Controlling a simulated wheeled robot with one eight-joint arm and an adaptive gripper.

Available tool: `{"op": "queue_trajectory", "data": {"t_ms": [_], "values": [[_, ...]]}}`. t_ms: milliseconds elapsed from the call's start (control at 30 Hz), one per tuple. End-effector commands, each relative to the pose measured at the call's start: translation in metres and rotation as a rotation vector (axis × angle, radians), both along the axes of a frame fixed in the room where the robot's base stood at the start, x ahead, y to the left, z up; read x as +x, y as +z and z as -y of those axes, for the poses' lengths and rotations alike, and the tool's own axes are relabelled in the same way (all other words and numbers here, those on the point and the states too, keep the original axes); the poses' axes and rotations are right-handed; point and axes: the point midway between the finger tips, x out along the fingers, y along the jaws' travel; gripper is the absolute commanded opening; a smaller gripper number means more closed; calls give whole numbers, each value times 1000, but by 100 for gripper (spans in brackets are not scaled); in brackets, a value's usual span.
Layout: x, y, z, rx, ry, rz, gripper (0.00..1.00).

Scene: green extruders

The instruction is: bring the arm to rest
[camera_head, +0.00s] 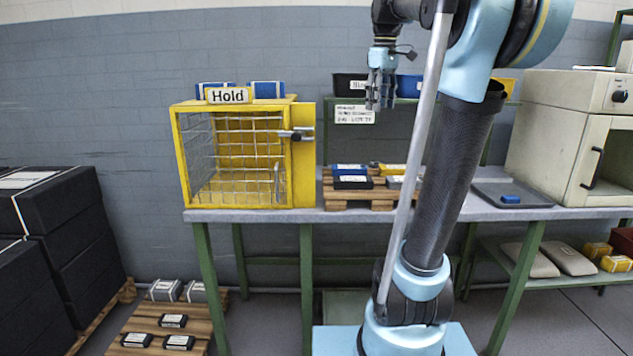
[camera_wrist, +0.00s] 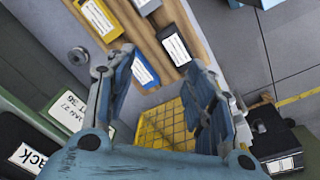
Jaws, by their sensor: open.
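My gripper (camera_head: 380,92) hangs from my raised arm above the middle of the bench, in front of the back shelf. In the wrist view my gripper (camera_wrist: 165,100) has its two blue fingers spread apart with nothing between them. Beyond the fingers the wrist view shows a wooden pallet (camera_wrist: 165,15) with yellow, blue, white and black labelled boxes and part of the yellow cage (camera_wrist: 165,125). The gripper touches none of them in view. My arm hides part of the bench and shelf in the head view.
A yellow wire cage (camera_head: 238,158) marked "Hold" stands on the grey bench (camera_head: 250,215) at left. A pallet of boxes (camera_head: 355,204) sits to its right. A dark tray (camera_head: 487,190) holds a small blue item (camera_head: 510,199). A cream oven (camera_head: 560,130) stands at right. Black boxes are stacked far left.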

Motion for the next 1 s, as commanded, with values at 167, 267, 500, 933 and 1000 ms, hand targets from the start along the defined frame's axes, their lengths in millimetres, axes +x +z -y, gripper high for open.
{"op": "queue_trajectory", "data": {"t_ms": [167, 267, 500, 933, 1000], "values": [[-46, -58, -1, 13, -127, 19, 49], [-71, -92, -1, 22, -201, 28, 49], [-132, -182, -2, 46, -375, 52, 49], [-233, -349, -2, 95, -666, 88, 49], [-242, -365, -2, 100, -693, 91, 49]]}}
